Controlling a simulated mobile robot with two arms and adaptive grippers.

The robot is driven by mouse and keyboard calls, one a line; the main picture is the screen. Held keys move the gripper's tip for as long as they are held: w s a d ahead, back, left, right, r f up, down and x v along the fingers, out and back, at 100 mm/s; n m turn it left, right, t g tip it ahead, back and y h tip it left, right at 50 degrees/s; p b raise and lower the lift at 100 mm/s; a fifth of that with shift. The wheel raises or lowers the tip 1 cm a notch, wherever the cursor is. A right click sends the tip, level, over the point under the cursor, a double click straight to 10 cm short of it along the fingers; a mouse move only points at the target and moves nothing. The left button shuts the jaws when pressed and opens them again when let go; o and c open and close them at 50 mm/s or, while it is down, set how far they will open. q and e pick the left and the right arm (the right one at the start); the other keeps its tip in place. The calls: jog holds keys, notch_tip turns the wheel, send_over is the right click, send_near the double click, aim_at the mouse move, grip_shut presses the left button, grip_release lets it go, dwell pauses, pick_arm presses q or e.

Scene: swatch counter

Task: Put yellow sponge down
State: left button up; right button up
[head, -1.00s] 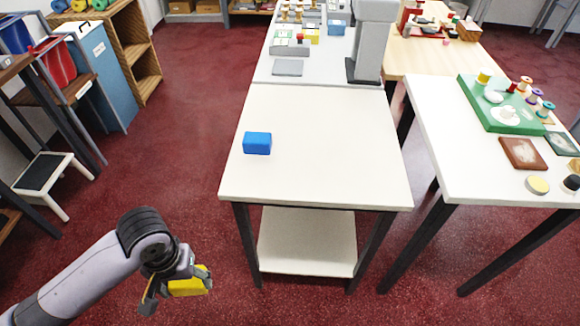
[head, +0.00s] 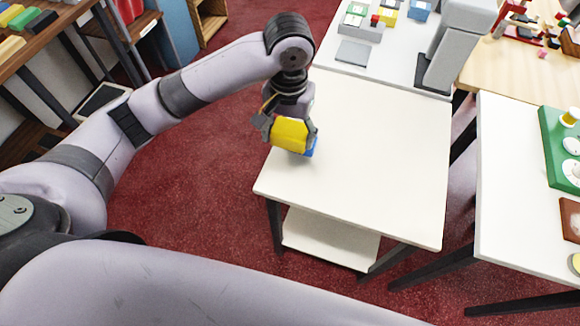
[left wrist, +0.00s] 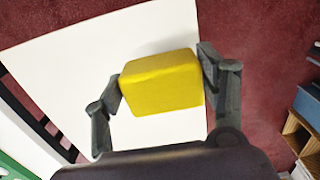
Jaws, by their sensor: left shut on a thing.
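The yellow sponge (head: 289,134) is a block held between the fingers of my left gripper (head: 289,130), above the left part of the white table (head: 370,170). In the left wrist view the sponge (left wrist: 162,82) sits between both fingers of the gripper (left wrist: 160,84), over the white tabletop (left wrist: 50,60). My right gripper is not in view.
The front and right of the white table are clear. A counter with a grey stand (head: 450,50) adjoins its back. Another white table (head: 510,200) with a green board (head: 562,160) stands at the right. A shelf with coloured blocks (head: 40,22) is at the left.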

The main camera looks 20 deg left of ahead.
aim_at(288, 144)
pick_arm(q)
notch_tip(288, 144, down, 11)
jog(key=shift+f+p, duration=0.15)
jog(key=shift+p, duration=0.15)
notch_tip(288, 144, down, 4)
jog(key=shift+f, duration=0.3)
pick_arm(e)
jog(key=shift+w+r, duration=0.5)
pick_arm(q)
jog(key=shift+f, duration=0.1)
jog(key=o, duration=1)
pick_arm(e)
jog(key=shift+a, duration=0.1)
pick_arm(q)
notch_tip(288, 144, up, 12)
jog(key=shift+r+b, duration=0.15)
jog(key=shift+b, duration=0.3)
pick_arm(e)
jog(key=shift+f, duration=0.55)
